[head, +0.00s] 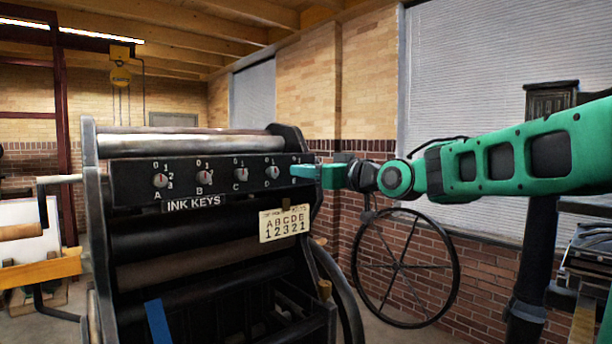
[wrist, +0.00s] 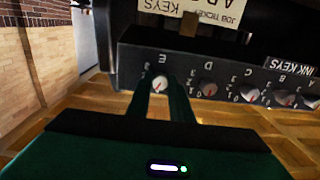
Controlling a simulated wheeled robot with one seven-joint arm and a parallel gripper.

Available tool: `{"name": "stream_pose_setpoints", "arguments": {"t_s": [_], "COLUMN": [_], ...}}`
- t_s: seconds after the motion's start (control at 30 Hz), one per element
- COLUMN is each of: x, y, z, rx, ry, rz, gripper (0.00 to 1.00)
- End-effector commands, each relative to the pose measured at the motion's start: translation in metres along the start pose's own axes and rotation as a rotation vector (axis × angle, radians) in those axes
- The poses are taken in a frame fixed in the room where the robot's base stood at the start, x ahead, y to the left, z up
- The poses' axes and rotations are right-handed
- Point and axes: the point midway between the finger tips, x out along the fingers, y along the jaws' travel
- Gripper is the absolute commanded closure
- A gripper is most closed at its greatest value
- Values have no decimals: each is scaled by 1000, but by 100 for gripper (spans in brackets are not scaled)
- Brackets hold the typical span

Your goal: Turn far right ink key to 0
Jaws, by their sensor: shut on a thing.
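The far right ink key, E (wrist: 159,83), is a pale round knob with a red pointer mark on the black ink key panel (head: 134,182). In the wrist view, which is upside down, the knob sits between the tips of my two green fingers. My gripper (head: 301,171) is shut on this key, reaching the panel's right end from the right. In the head view my gripper hides key E and its scale. The number its pointer marks is too small to tell.
Keys A (head: 160,180), B (head: 204,177), C (head: 240,174) and D (head: 272,172) line the panel to the left; D is closest to my fingers. A job ticket plate (head: 285,223) hangs below. A large spoked wheel (head: 405,268) stands under my arm.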

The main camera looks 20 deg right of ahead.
Motion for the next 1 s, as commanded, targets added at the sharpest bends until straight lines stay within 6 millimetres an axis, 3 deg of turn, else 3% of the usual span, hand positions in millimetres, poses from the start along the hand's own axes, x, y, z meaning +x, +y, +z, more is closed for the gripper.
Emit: {"name": "stream_pose_setpoints", "arguments": {"t_s": [0.5,1.0], "x": [0,0], "y": [4,4], "z": [1,1], "rx": [-373,-483], "ry": [-16,-20], "rz": [11,12], "gripper": [100,100]}}
